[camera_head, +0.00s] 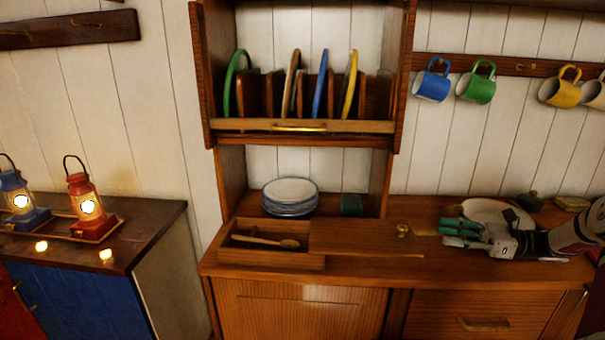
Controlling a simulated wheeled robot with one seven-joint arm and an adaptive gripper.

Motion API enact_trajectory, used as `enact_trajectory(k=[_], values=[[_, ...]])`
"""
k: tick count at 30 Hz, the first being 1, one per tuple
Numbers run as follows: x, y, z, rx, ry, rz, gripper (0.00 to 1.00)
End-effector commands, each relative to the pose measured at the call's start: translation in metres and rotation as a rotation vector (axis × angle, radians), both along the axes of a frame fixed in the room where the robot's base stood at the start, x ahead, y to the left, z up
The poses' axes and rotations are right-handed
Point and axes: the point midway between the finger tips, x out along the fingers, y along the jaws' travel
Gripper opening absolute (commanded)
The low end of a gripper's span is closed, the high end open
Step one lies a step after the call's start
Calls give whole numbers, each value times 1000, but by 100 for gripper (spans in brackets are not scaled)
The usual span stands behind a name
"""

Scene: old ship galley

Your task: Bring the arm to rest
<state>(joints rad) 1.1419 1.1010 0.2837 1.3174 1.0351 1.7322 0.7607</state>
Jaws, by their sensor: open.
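My gripper (444,232) is at the right, low over the wooden counter (462,270). Its fingers, with green pads, point left and are open, with nothing seen between them. My arm reaches in from the right edge. A white plate (497,207) lies just behind the gripper, partly hidden by it. A brass knob (403,230) stands a short way left of the fingertips, on a flat wooden panel (355,237). Whether the gripper touches the counter or the plate cannot be told.
An open wooden box (262,260) with a wooden spoon (265,241) sits left of the panel. Stacked plates (290,193) and a dark green block (352,205) stand behind. A plate rack (300,125) hangs above. Mugs (477,85) hang at right. Lit lanterns (87,200) stand at left.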

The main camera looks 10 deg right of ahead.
Motion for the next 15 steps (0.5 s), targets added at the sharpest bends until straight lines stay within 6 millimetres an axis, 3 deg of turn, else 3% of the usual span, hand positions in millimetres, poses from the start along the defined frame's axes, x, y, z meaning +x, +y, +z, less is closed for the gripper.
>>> enact_trajectory(k=[5,11,15], values=[[6,28,19,-87,2,65,44],[4,100,57,-328,-9,234,44],[-10,151,82,-515,-41,364,44]])
